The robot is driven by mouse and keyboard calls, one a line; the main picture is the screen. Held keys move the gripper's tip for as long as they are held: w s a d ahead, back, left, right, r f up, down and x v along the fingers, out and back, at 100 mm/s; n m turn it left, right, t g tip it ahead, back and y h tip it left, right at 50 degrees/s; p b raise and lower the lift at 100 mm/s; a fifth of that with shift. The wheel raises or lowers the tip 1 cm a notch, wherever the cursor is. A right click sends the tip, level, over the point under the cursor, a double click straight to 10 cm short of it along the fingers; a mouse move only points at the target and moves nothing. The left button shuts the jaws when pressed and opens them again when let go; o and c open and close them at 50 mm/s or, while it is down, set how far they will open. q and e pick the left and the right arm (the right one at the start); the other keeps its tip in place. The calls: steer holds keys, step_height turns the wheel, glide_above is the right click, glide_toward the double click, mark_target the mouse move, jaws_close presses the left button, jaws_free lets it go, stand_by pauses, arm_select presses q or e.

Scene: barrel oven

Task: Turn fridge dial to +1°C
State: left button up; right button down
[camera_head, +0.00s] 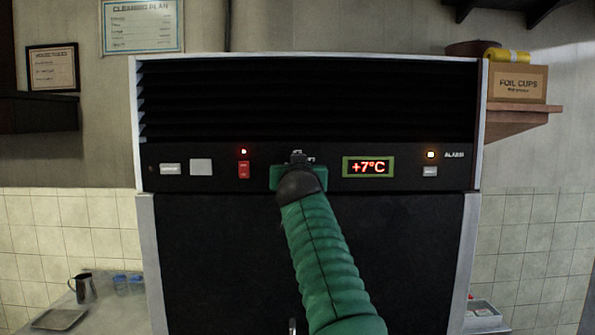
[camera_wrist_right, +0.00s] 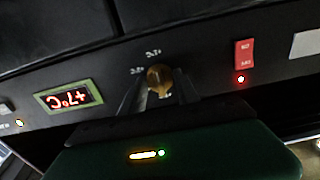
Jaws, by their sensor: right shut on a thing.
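The fridge's black control panel (camera_head: 225,171) spans the front of the unit below a louvred vent. Its display (camera_head: 368,167) reads +7°C in red; in the right wrist view the display (camera_wrist_right: 68,97) appears upside down. My right gripper (camera_wrist_right: 158,82) is shut on the brass-coloured dial (camera_wrist_right: 159,77), with a finger on each side of it. White marks stand around the dial, too small to read. In the head view my green right arm and gripper (camera_head: 301,166) cover the dial. My left gripper is not in view.
A red switch (camera_head: 243,170) with a lit red lamp sits left of the dial. An amber alarm lamp (camera_head: 431,155) glows at the right. A metal jug (camera_head: 84,288) and tray stand on the lower left counter. A foil cups box (camera_head: 517,84) sits on the right shelf.

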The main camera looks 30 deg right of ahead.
steer(key=shift+w+f, duration=0.15)
steer(key=shift+f, duration=0.25)
steer(key=c, duration=1.2)
jaws_free()
steer(key=o, duration=0.3)
steer(key=shift+w+r, duration=0.1)
steer(key=shift+w, duration=0.05)
steer(key=shift+d+r, duration=0.1)
steer(key=b+v, duration=1)
steer(key=v, duration=0.7)
steer(key=shift+b, duration=0.4)
steer(key=shift+w, duration=0.15)
